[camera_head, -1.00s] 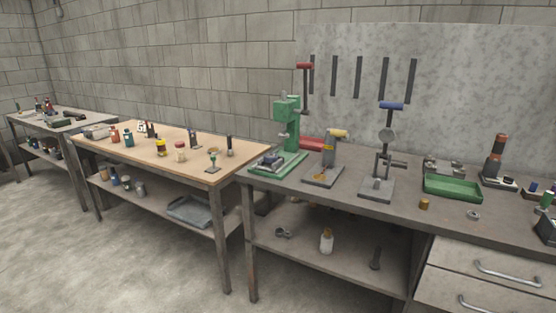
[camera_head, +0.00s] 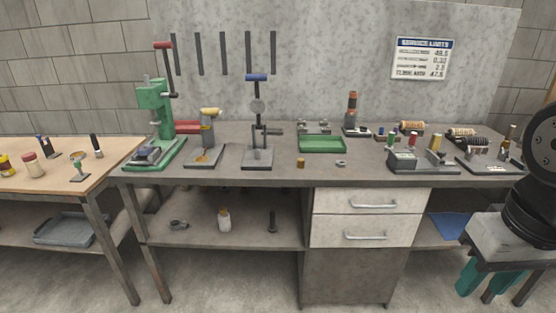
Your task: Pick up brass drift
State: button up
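I cannot tell for certain which thing is the brass drift. A small brass-coloured cylinder (camera_head: 300,163) stands near the front of the grey workbench (camera_head: 225,176), left of the drawers' centre line. A yellow-tipped upright piece (camera_head: 435,142) stands at a grey block on the right part of the bench. A brown and orange upright cylinder (camera_head: 351,108) stands on a base near the back wall. My gripper is not in view, and nothing is seen touching these pieces.
A green tray (camera_head: 322,144), a green press (camera_head: 155,112) and a grey press (camera_head: 257,152) stand on the bench. A metal ring (camera_head: 341,163) lies near the front edge. A wooden-topped table (camera_head: 103,150) is at left. A large dark form is cut off at the right edge.

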aim_at(301, 162)
jog(key=z, duration=0.45)
jog(key=i, duration=1.1)
